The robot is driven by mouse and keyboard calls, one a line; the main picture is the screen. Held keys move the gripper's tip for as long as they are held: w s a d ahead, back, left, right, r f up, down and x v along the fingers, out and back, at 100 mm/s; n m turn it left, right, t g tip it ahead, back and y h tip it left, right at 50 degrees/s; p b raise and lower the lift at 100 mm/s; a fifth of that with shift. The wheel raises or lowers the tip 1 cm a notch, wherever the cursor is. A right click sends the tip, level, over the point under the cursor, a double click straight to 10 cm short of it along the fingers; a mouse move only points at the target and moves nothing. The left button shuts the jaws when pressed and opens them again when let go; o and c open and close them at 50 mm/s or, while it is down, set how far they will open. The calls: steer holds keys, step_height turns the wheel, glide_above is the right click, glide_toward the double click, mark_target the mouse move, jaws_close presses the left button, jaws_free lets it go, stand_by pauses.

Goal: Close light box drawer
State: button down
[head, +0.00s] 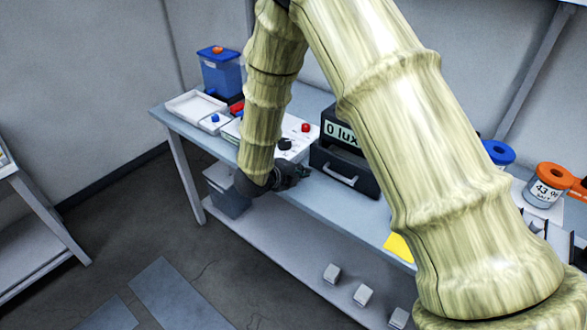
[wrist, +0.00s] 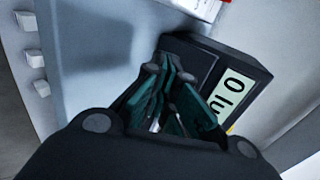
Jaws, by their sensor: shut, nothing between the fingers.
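The light box (head: 341,132) is a black case with a "0 lux" display, standing on the bench right of my gripper in the head view. Its dark drawer (head: 352,183) has a pale bar handle (head: 340,174) and its front stands forward of the display panel; how far it is out is partly hidden by my arm. My gripper (head: 303,171) is shut and empty, just left of the drawer front. In the wrist view my gripper's fingers (wrist: 170,100) overlap the view of the light box (wrist: 205,50); contact cannot be told.
A white panel with red and black knobs (head: 298,143) lies behind my gripper. A blue container (head: 220,72) and white tray (head: 195,106) are at the left end of the bench (head: 310,200). A jar (head: 545,188) stands at right. Small white blocks (head: 332,273) sit on the lower shelf.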

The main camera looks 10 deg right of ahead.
mark_target(317, 156)
steer(key=shift+w+d+f+p, duration=0.15)
steer(key=shift+w+d+p, duration=0.2)
steer(key=shift+w+d, duration=0.3)
steer(key=shift+w+d+f+p, duration=0.2)
steer(key=shift+w+d+p, duration=0.25)
steer(key=shift+d, duration=0.45)
steer(key=shift+w+d+f+p, duration=0.15)
steer(key=shift+w+d+p, duration=0.1)
steer(key=shift+w+d, duration=0.45)
steer(key=shift+s, duration=0.1)
steer(key=shift+d, duration=0.1)
steer(key=w+d+b, duration=0.1)
steer(key=w+d, duration=0.1)
steer(key=d, duration=0.1)
steer(key=shift+w+d+b, duration=0.2)
steer(key=shift+w+b, duration=0.15)
steer(key=shift+b, duration=0.05)
steer(key=shift+w+d+r, duration=0.1)
steer(key=shift+d+r, duration=0.05)
